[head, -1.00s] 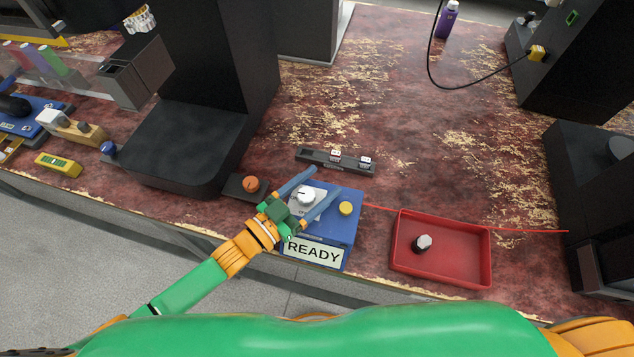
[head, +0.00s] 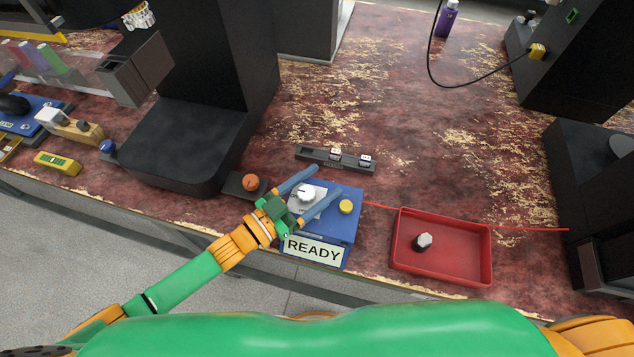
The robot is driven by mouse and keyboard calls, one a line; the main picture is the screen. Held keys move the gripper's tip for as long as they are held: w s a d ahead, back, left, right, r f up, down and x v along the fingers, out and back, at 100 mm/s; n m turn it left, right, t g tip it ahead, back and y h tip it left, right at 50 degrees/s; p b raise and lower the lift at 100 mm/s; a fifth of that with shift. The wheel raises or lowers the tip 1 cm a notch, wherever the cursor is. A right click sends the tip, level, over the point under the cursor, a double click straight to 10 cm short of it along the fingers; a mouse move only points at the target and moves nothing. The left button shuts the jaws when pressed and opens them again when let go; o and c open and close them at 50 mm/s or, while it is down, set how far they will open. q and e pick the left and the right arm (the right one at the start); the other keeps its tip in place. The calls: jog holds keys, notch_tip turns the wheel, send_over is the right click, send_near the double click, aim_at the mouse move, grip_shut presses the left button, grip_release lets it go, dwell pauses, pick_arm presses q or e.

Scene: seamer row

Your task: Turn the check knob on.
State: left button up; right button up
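A blue box (head: 345,228) with a white READY label stands near the table's front edge. A white knob (head: 306,194) sits on a pale plate on its top. I see no writing that names it the check knob. A yellow button (head: 346,207) is to its right. My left gripper (head: 328,181) reaches over the box from the left. Its two blue fingers are spread, one on each side of the white knob, with the knob between them. I cannot tell whether a finger touches it. My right gripper is not in view.
An orange knob (head: 251,182) on a dark base is left of the box. A dark rail (head: 316,158) with small blocks lies behind it. A red tray (head: 486,258) holding a dark knob-like piece is to the right. A black machine (head: 176,148) stands at left.

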aim_at(299, 199)
pick_arm(q)
jog(key=v, duration=0.6)
jog(key=shift+s+a+f, duration=0.1)
jog(key=shift+s+a, duration=0.3)
jog(key=shift+a, duration=0.05)
